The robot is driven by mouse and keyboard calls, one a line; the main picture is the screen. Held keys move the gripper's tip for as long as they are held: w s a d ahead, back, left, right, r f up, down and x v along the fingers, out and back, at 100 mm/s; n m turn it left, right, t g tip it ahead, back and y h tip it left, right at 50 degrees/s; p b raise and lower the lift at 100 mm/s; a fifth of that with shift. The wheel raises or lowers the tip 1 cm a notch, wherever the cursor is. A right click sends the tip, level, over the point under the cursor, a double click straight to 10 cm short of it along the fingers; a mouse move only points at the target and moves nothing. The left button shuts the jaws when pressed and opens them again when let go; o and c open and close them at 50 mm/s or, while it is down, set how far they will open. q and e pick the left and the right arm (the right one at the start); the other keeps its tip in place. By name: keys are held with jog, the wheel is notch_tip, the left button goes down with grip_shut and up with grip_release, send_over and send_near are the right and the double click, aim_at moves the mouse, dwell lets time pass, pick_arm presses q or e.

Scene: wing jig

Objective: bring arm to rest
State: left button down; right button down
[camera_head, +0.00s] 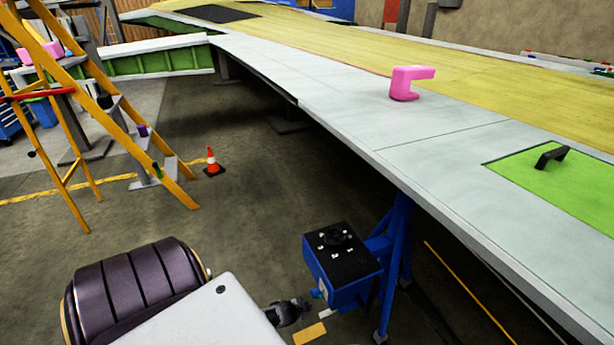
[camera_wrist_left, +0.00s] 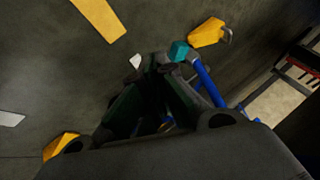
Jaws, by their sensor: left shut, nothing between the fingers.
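My left arm comes in at the bottom left of the head view, low over the floor beside the wing. My left gripper (camera_head: 290,310) is small and dark, partly hidden by my white arm link. It is near the lower left of a blue box with a black top (camera_head: 342,248); whether they touch cannot be told. In the left wrist view the dark fingers (camera_wrist_left: 165,68) are close together and hold nothing. A teal block (camera_wrist_left: 178,51) shows just beyond the fingertips there. My right gripper is in neither view.
The pale wing panel (camera_head: 330,105) runs across the right, with a pink clamp (camera_head: 404,84) and a black handle (camera_head: 551,157) on top. A blue stand leg (camera_head: 395,255) is under its edge.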

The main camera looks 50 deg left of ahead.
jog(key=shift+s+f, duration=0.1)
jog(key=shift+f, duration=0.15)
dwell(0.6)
